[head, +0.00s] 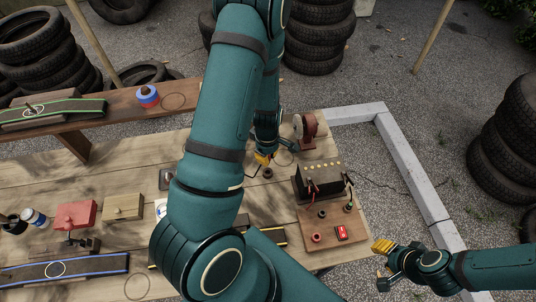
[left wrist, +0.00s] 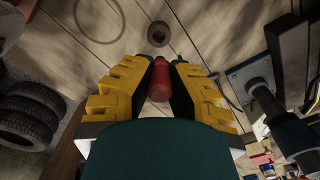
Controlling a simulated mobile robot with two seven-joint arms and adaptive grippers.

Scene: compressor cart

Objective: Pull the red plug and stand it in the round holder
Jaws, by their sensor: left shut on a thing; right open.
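My left gripper (left wrist: 160,75) is shut on the red plug (left wrist: 160,82), which shows between its yellow fingers in the left wrist view. The round holder (left wrist: 158,34), a small brown ring with a dark middle, is on the wooden table just beyond the plug's tip. In the head view the left gripper (head: 263,158) is mostly behind my arm, above the table and close to the holder (head: 267,173). The plug cannot be made out there. The gap between plug and holder is hard to judge. My right gripper (head: 383,262) is open and empty, off the table's right side.
A board (head: 335,217) with a dark terminal block (head: 318,182), cables and a red switch (head: 341,233) lies right of the holder. A reddish reel (head: 305,126) stands behind. Red (head: 75,215) and tan (head: 122,207) boxes stand at left. Tyres (head: 503,137) surround the table.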

